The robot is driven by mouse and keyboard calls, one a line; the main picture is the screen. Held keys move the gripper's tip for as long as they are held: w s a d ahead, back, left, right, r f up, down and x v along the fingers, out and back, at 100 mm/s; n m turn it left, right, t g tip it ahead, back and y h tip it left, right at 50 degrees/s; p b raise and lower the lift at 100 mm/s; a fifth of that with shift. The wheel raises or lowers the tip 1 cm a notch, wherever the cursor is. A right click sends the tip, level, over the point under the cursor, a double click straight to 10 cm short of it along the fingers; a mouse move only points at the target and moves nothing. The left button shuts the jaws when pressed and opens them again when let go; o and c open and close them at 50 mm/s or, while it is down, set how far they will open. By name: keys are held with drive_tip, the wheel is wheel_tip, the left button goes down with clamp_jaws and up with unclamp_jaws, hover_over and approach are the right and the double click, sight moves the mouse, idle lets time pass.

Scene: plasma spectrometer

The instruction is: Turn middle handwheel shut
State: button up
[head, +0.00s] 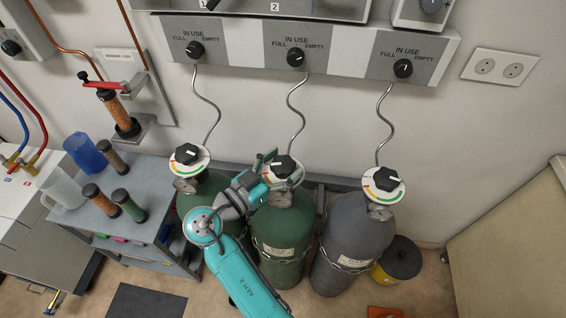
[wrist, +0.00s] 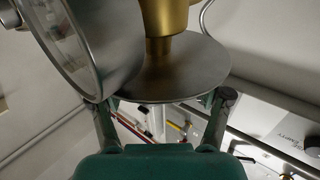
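The middle handwheel (head: 283,165) is a black knob with a white mark, on a round coloured dial atop the middle green cylinder (head: 281,235). My gripper (head: 268,168) is at the handwheel's left side in the head view. In the wrist view its two green fingers (wrist: 165,103) stand wide apart near the edge of a grey disc (wrist: 190,75). A brass valve body (wrist: 165,20) and a round gauge (wrist: 78,45) are above them. I see no knob between the fingers there, and cannot tell whether they touch the handwheel.
Handwheels stand close by at left (head: 187,154) and right (head: 386,179). Above is a panel with three selector knobs (head: 296,57), joined by thin curved pipes. A grey cart (head: 150,215) with jars is at left. A yellow bin (head: 399,258) stands at right.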

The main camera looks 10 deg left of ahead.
idle(0.3)
drive_tip(key=v, duration=1.2)
idle(0.3)
